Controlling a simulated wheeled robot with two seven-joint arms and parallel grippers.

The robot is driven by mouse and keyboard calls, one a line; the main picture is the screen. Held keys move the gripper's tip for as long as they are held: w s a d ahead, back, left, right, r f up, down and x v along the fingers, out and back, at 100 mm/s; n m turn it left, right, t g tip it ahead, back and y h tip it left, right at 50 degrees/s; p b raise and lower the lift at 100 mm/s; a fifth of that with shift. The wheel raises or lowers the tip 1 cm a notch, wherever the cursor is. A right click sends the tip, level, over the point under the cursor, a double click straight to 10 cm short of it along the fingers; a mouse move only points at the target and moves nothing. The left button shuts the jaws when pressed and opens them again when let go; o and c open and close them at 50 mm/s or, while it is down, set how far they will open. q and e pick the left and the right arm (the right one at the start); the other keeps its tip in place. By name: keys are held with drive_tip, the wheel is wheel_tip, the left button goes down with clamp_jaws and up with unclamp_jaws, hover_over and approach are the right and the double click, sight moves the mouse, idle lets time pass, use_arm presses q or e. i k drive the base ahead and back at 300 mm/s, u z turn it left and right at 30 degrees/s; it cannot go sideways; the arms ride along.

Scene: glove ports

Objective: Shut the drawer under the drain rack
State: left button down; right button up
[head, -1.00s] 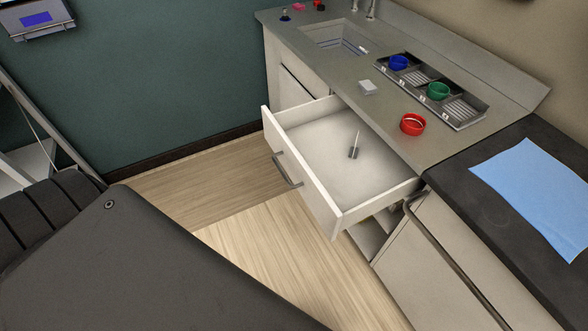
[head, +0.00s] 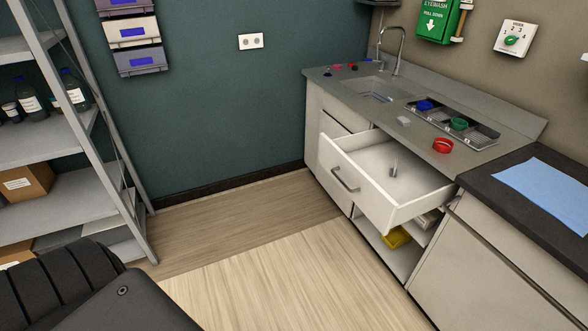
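The white drawer (head: 368,199) stands pulled out from the counter, with a grey bar handle (head: 345,180) on its front. A small grey item with a thin upright part (head: 393,171) is inside it. The drain rack (head: 468,127) is a grey, divided tray on the counter above and to the right of the drawer. It holds a blue round cup (head: 424,105) and a green round cup (head: 459,124). Neither of my grippers shows in the head view.
A red ring-shaped cup (head: 443,146) and a small white block (head: 403,121) sit on the counter (head: 400,135) near the sink. Below the drawer is an open shelf with a yellow item (head: 396,238). A shelving unit (head: 75,190) stands at left. The wooden floor (head: 270,265) before the drawer is clear.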

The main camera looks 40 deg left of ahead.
sight(361, 164)
drive_tip(key=u, duration=1.2)
drive_tip(key=i, duration=1.45)
drive_tip(key=z, duration=0.4)
